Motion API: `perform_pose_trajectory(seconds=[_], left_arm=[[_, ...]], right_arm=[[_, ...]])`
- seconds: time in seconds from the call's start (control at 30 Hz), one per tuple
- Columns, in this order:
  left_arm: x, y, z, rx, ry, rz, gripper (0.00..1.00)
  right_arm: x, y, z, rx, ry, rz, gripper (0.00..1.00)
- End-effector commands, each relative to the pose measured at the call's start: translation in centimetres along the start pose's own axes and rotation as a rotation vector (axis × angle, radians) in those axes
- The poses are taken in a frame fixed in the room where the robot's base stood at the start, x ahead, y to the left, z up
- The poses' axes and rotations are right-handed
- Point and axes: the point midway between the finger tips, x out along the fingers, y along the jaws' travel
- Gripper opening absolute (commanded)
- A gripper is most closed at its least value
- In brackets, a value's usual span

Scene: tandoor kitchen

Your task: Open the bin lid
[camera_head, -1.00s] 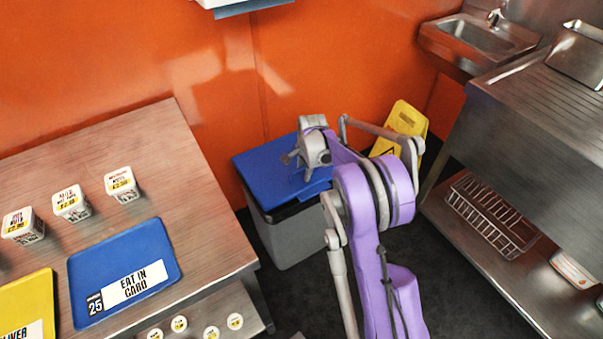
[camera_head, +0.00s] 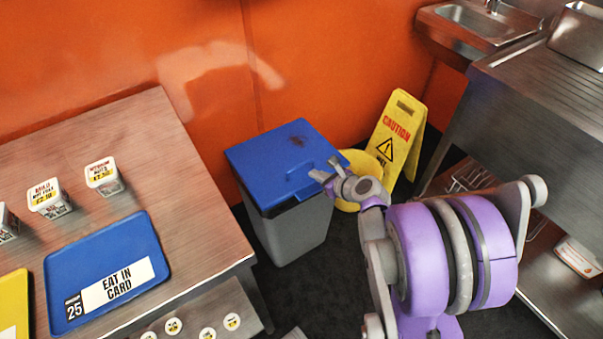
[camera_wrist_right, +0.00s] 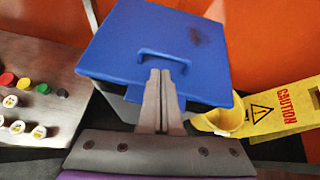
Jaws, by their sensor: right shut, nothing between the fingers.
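The grey bin (camera_head: 290,235) stands on the floor against the orange wall. Its blue lid (camera_head: 265,155) lies flat over the top, with a dark band under its front edge. A blue handle sits at the lid's front edge; the right wrist view shows this handle (camera_wrist_right: 165,54) as a raised bar. My right gripper (camera_head: 323,172) is at the lid's front right, near the handle. In the right wrist view its fingers (camera_wrist_right: 160,74) are together and empty, with the tips just below the handle. I cannot tell whether they touch it. My left gripper is not in view.
A yellow caution sign (camera_head: 398,135) and a yellow bucket (camera_head: 362,163) stand right of the bin. A steel table (camera_head: 195,215) with a blue tray (camera_head: 60,285) is at left. A steel counter (camera_head: 560,120) and sink (camera_head: 480,25) are at right.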

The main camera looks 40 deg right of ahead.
Motion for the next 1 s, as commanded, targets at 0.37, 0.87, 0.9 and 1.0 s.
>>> perform_pose_trajectory(seconds=[0.37,0.87,0.9,1.0], left_arm=[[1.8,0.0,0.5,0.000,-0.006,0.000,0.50],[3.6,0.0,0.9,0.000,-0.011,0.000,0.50],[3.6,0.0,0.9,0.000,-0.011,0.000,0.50],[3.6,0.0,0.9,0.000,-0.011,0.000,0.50]], right_arm=[[1.1,-0.3,-0.5,0.158,-0.074,-0.056,0.00],[8.0,-0.8,0.1,0.155,-0.072,-0.056,0.00],[8.1,-0.8,0.1,0.155,-0.072,-0.056,0.00],[8.2,-0.8,0.1,0.155,-0.072,-0.056,0.00]])
